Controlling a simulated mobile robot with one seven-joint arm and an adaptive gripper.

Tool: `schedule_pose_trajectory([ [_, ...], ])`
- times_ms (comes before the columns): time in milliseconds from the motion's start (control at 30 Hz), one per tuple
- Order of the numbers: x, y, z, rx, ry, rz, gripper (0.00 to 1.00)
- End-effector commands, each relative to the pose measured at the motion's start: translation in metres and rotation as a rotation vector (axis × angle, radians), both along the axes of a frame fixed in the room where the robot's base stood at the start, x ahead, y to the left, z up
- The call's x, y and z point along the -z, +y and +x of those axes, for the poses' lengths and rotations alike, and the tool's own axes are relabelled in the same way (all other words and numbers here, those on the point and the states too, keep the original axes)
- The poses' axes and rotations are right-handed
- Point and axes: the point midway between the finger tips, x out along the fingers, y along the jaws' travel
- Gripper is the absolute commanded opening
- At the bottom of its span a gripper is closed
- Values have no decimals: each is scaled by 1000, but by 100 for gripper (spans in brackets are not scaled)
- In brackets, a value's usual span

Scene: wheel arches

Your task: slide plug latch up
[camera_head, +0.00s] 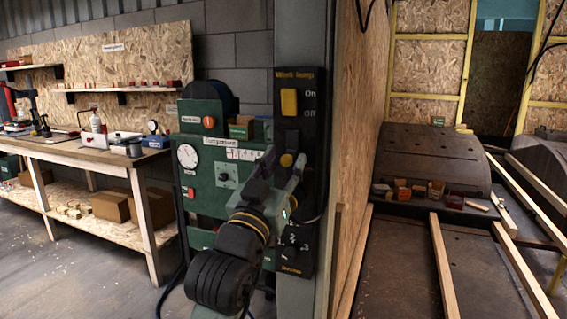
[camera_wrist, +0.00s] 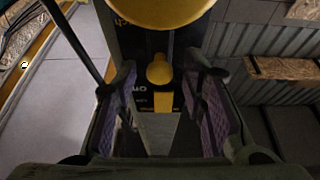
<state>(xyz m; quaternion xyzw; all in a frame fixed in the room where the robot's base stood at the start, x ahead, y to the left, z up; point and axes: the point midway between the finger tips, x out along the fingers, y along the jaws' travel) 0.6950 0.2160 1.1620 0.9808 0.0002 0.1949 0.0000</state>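A tall black panel (camera_head: 311,130) on a grey post carries a yellow rectangular block (camera_head: 289,102) beside the words On and Off. A round yellow knob (camera_head: 286,160) sits below the block. I cannot tell for sure which part is the plug latch. My gripper (camera_head: 281,165) is in front of the panel, its fingers apart to either side of the knob. In the wrist view my gripper (camera_wrist: 158,112) is open, with the small round knob (camera_wrist: 160,70) and yellow block (camera_wrist: 163,102) showing between the fingers. Nothing is visibly gripped. My arm hides part of the lower panel.
A large yellow rounded part (camera_wrist: 165,12) is close at the wrist view's top. A green compressor cabinet (camera_head: 203,165) with a gauge stands left of the panel. A chipboard wall (camera_head: 350,150) is right of it. A workbench (camera_head: 100,152) stands at far left.

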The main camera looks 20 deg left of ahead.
Motion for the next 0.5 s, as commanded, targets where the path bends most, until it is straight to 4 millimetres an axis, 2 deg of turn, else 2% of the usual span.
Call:
schedule_pose_trajectory([
  [67,0,0,0,0,0,0,37],
  [500,0,0,0,0,-1,0,8],
])
